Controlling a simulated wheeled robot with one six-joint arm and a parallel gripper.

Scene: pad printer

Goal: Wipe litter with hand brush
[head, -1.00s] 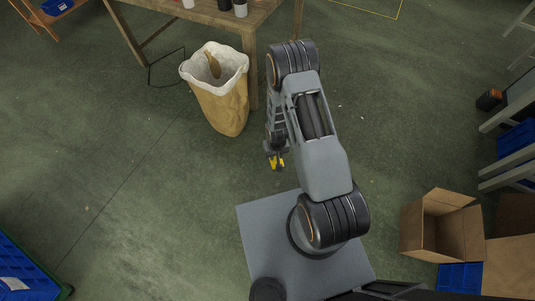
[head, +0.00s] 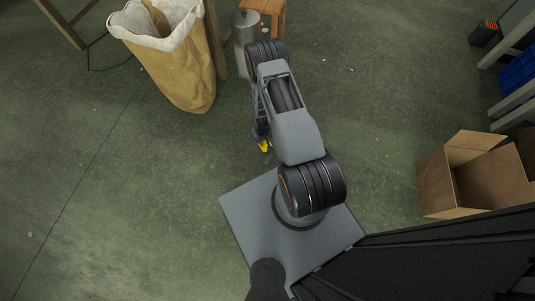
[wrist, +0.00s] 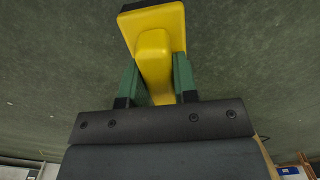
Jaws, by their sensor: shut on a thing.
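My gripper (wrist: 155,88) is shut on the yellow handle of the hand brush (wrist: 153,45), between its two green fingers in the wrist view. The brush's wide yellow end points away from the gripper, with a dark strip at its edge. In the head view the yellow of the brush (head: 265,147) shows small below my gripper, beside the arm and above the floor. Its bristles are mostly hidden. Small pale bits of litter (head: 349,69) lie on the green floor right of the arm. Another small bit (head: 30,234) lies at the far left.
A tan sack bin (head: 180,70) with a white rim stands at the upper left, near a wooden table leg (head: 215,40). A metal canister (head: 246,30) and an orange stool (head: 265,8) are at the top. An open cardboard box (head: 465,180) is at the right.

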